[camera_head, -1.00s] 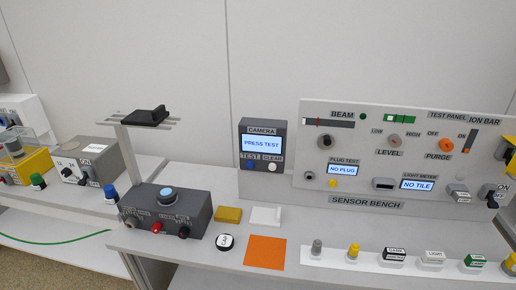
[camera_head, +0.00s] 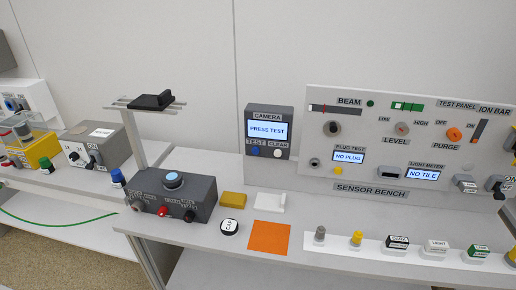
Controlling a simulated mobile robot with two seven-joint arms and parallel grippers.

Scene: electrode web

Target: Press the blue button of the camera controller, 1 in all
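The camera controller (camera_head: 268,131) is a dark grey upright box at the back of the bench, left of the sensor panel. Its screen (camera_head: 267,131) reads "PRESS TEST". Below the screen, the blue button (camera_head: 255,152) sits on the left under the label "TEST". A white button (camera_head: 278,153) sits on the right under "CLEAR". Neither of my grippers is in view.
In front stand a grey control box (camera_head: 168,196) with a blue-topped knob, a yellow block (camera_head: 233,200), a white piece (camera_head: 270,203) and an orange square (camera_head: 269,237). A stand with a black piece (camera_head: 152,101) rises at the left. The sensor panel (camera_head: 408,145) fills the right.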

